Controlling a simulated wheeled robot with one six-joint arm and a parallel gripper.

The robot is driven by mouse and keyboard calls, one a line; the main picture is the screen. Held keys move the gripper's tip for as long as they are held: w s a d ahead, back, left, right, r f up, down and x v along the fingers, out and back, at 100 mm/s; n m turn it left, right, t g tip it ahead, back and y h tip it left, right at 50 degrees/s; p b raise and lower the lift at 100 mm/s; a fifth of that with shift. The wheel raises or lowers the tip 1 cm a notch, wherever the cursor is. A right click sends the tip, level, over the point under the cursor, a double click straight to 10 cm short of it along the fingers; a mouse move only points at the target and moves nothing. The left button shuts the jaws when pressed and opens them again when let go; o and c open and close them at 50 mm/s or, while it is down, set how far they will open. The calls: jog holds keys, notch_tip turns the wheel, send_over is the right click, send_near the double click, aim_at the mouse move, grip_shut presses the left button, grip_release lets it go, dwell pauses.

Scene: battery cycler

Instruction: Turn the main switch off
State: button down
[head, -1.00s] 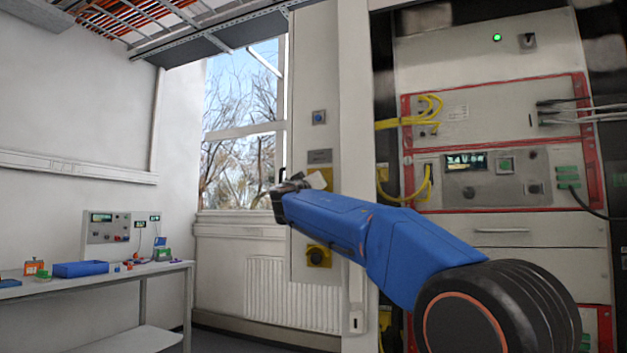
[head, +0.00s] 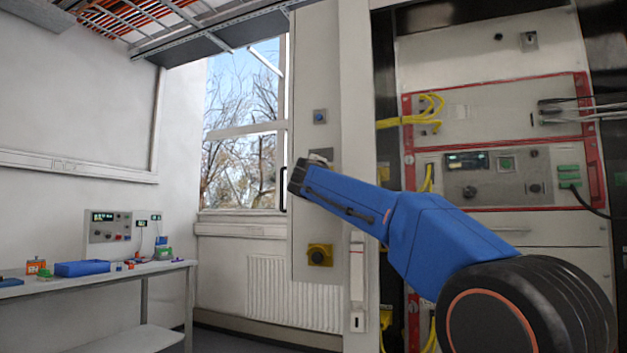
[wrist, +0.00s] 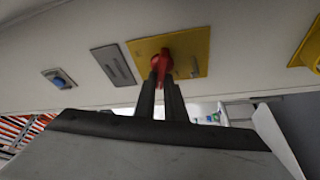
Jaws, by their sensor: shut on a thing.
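The main switch is a red handle (wrist: 162,61) on a yellow plate (wrist: 188,52), mounted on a pale wall panel. In the wrist view the handle lies upright in the picture, across the long direction of the panel. My gripper (wrist: 163,78) is shut on the red handle, its two dark fingers on either side of it. In the head view my blue arm reaches left to the panel (head: 305,120) and hides the switch and the fingertips.
A bench (head: 150,268) with small items stands at left.

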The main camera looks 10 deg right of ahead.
jog(key=shift+f+n+g+y, duration=0.15)
jog(key=shift+n+g+y, duration=0.45)
jog(key=shift+n, duration=1.3)
jog(key=shift+h, duration=0.3)
jog(key=c, duration=1.8)
grip_release()
jog(key=v, duration=1.7)
jog(key=shift+s+r, duration=0.2)
jog(key=shift+r, duration=0.1)
